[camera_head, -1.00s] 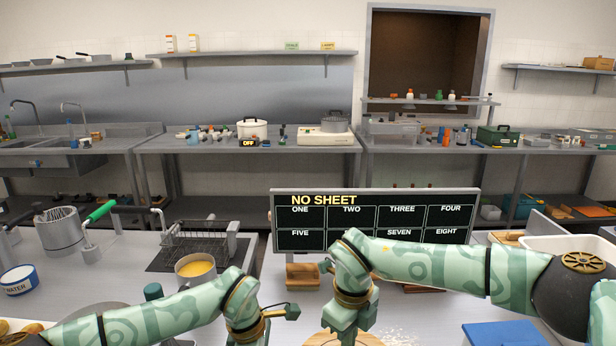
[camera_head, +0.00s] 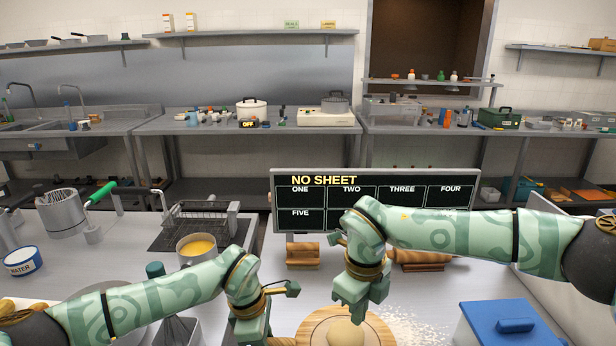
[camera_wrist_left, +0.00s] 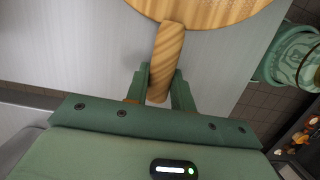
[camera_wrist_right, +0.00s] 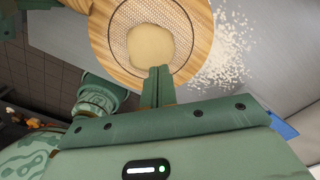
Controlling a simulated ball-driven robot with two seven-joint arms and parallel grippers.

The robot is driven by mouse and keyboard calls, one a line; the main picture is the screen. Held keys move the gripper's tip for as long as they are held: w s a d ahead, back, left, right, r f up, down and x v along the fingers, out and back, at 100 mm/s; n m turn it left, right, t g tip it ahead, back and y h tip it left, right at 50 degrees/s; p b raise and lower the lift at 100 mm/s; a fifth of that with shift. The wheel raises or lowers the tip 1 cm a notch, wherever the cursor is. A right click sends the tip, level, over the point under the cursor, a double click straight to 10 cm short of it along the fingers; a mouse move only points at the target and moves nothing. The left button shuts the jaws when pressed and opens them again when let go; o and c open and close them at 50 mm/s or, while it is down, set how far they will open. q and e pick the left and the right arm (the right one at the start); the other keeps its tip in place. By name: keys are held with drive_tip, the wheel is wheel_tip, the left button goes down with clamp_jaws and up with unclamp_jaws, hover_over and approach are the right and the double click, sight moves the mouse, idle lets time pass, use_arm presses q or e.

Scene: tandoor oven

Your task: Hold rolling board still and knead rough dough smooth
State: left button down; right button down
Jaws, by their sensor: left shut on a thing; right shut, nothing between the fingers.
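The round wooden rolling board (camera_head: 313,327) lies on the counter at the bottom middle of the head view. My left gripper (camera_wrist_left: 160,88) is shut on the board's wooden handle (camera_wrist_left: 167,55). My right gripper (camera_wrist_right: 158,76) is shut and empty, its tips at the dough's near edge. I cannot tell whether they touch it.
White flour (camera_head: 415,328) is scattered right of the board. A blue-lidded box (camera_head: 510,322) stands at the right. A menu board (camera_head: 375,203) and a wooden block (camera_head: 303,255) stand behind. A pot of yellow liquid (camera_head: 197,246) is left.

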sight(341, 331)
drive_tip(key=shift+f, duration=0.1)
drive_tip(key=shift+f, duration=1)
drive_tip(key=shift+f, duration=0.45)
idle(0.9)
wheel_tip(341, 331, up, 8)
drive_tip(key=shift+r, duration=0.1)
idle(0.4)
drive_tip(key=shift+a, duration=0.1)
drive_tip(key=a, duration=0.3)
drive_tip(key=shift+s+f, duration=0.25)
drive_tip(key=shift+f, duration=0.15)
drive_tip(key=shift+d+f, duration=0.1)
drive_tip(key=shift+f, duration=2.75)
